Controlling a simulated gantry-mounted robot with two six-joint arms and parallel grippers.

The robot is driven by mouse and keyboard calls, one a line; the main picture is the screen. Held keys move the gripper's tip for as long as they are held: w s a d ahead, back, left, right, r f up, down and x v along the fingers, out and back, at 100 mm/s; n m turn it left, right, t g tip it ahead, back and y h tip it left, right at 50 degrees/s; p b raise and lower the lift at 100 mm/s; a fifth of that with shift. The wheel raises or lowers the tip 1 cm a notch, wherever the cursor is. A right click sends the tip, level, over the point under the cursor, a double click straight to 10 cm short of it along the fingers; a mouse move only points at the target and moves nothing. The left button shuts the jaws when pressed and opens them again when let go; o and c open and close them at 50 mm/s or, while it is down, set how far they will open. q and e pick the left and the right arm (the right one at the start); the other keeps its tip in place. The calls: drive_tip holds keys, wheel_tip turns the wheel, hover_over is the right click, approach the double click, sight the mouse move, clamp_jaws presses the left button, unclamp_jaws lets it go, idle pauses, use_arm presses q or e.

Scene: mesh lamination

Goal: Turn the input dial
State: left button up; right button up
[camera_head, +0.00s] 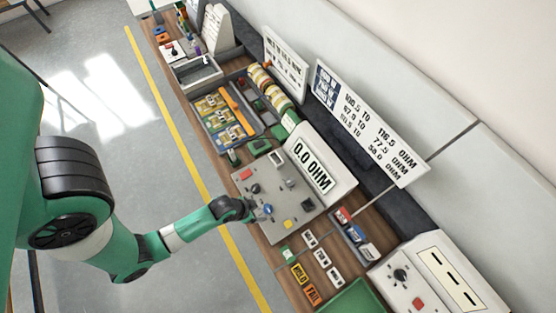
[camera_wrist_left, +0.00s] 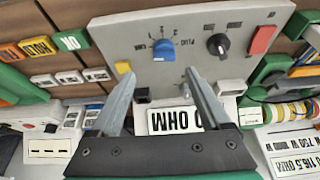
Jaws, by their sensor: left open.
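The grey control panel (camera_head: 300,213) carries a blue dial (camera_head: 268,208) and a black knob (camera_head: 256,188). In the left wrist view, the blue dial (camera_wrist_left: 164,50) has a printed scale around it, and the black knob (camera_wrist_left: 217,45) is to its right. I cannot read which one is labelled as input. My left gripper (camera_head: 252,212) is at the panel's near side, beside the blue dial. In the left wrist view, its two fingers (camera_wrist_left: 160,78) are apart with nothing between them, and the blue dial shows just beyond the tips. My right gripper is not in view.
A display reading 0.0 OHM (camera_head: 312,167) stands behind the panel. A red button (camera_head: 246,174) and a yellow button (camera_head: 289,224) are on the panel. Colored label tags (camera_head: 299,274) lie to the right. A parts tray (camera_head: 222,117) lies to the left.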

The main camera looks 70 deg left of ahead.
sight(266, 209)
use_arm(q)
drive_tip(key=b+x, duration=0.1)
drive_tip(key=x, duration=0.2)
drive_tip(key=b+x, duration=0.1)
drive_tip(key=x, duration=0.2)
drive_tip(key=b+x, duration=0.1)
drive_tip(key=x, duration=0.3)
drive_tip(key=shift+s+a+b, duration=0.15)
drive_tip(key=shift+a+b, duration=0.15)
drive_tip(key=shift+b, duration=0.05)
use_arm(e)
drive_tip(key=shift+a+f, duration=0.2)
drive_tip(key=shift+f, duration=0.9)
use_arm(q)
clamp_jaws()
